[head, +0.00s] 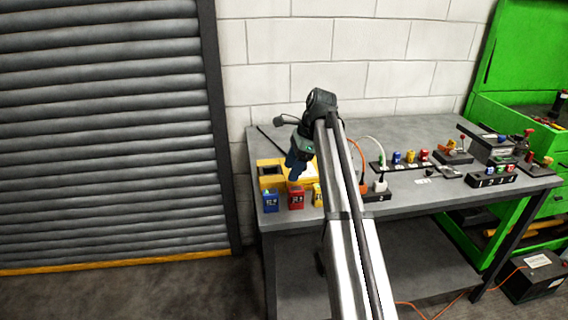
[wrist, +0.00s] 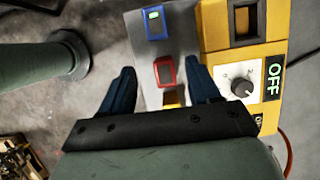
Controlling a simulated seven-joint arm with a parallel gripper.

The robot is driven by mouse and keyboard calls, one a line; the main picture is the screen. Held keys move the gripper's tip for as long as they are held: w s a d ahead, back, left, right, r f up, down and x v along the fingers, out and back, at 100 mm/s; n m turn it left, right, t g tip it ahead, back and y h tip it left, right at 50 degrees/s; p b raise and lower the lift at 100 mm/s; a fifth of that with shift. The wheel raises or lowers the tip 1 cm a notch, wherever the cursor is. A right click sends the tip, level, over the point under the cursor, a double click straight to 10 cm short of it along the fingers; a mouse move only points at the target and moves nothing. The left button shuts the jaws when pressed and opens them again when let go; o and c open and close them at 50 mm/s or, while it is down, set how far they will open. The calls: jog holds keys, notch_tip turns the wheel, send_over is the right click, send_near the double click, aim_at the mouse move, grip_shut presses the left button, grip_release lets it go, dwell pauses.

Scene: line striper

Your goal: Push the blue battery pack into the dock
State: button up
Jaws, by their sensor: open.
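The blue battery pack (head: 271,202) stands upright at the front left edge of the table. In the wrist view the blue pack (wrist: 156,24) shows its top with a green light. The dock appears to be the dark opening (head: 271,171) in the yellow striper unit (head: 299,172), behind the packs; the opening also shows in the wrist view (wrist: 246,20). My gripper (head: 296,170) is open and empty over the packs. In the wrist view my gripper's fingers (wrist: 160,68) lie either side of the red pack (wrist: 165,72), apparently above it. Contact cannot be told.
The red pack (head: 296,200) and a yellow pack (head: 317,195) stand right of the blue one. The striper carries a knob (wrist: 242,87) and a display (wrist: 273,80) reading OFF. Cables, plugs and several small coloured parts occupy the table's right side. My arm hides part of the table.

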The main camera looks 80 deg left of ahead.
aim_at(272, 191)
jog(key=shift+s+a+f, duration=0.1)
jog(key=shift+s+f, duration=0.9)
jog(key=shift+f, duration=0.35)
jog(key=shift+s+d+f, duration=0.1)
jog(key=shift+s+f, duration=0.95)
jog(key=shift+f, duration=0.35)
jog(key=shift+s+a+f, duration=0.1)
jog(key=shift+s+f, duration=0.9)
jog(key=shift+f, duration=0.35)
jog(key=c, duration=0.9)
jog(key=shift+r, duration=0.75)
jog(key=shift+r, duration=1.75)
